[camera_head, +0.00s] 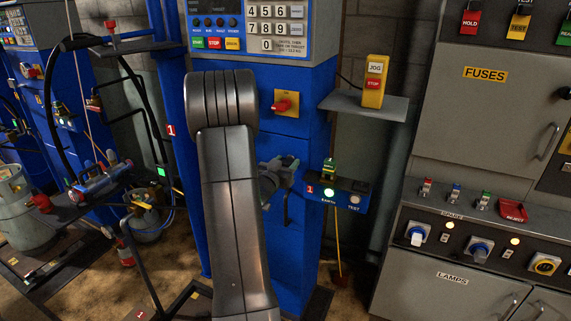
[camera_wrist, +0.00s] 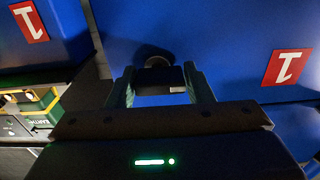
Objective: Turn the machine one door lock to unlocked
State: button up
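The blue cabinet of machine one (camera_head: 308,225) bears a red label with a 1, and the wrist view shows its blue face (camera_wrist: 235,30) close up. My gripper (camera_head: 285,172) is at that face, below a red knob on a yellow plate. In the wrist view the two fingers of my gripper (camera_wrist: 160,84) stand apart on either side of a dark bar, with a dark round part (camera_wrist: 157,62) just behind it. This looks like the door lock, but its setting cannot be read. Whether the fingers press on the bar is not clear. The head view does not show the lock clearly.
The red knob (camera_head: 284,105) sits above my gripper. Higher up, a grey shelf (camera_head: 352,106) holds a yellow JOG/STOP box (camera_head: 374,82). A grey fuse cabinet (camera_head: 475,120) stands further right.

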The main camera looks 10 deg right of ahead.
jog(key=c, duration=0.5)
jog(key=shift+b, duration=0.3)
jog(key=m+b, duration=0.2)
jog(key=b, duration=0.1)
jog(key=shift+f+m, duration=0.2)
jog(key=shift+m, duration=0.1)
jog(key=m+b, duration=0.4)
jog(key=b, duration=0.1)
jog(key=shift+d, duration=0.1)
jog(key=m+b, duration=0.5)
jog(key=shift+s+r+m, duration=0.1)
jog(key=shift+m, duration=0.3)
jog(key=m+b, duration=0.4)
jog(key=m, duration=0.1)
jog(key=shift+d+r, duration=0.1)
jog(key=shift+m, duration=0.4)
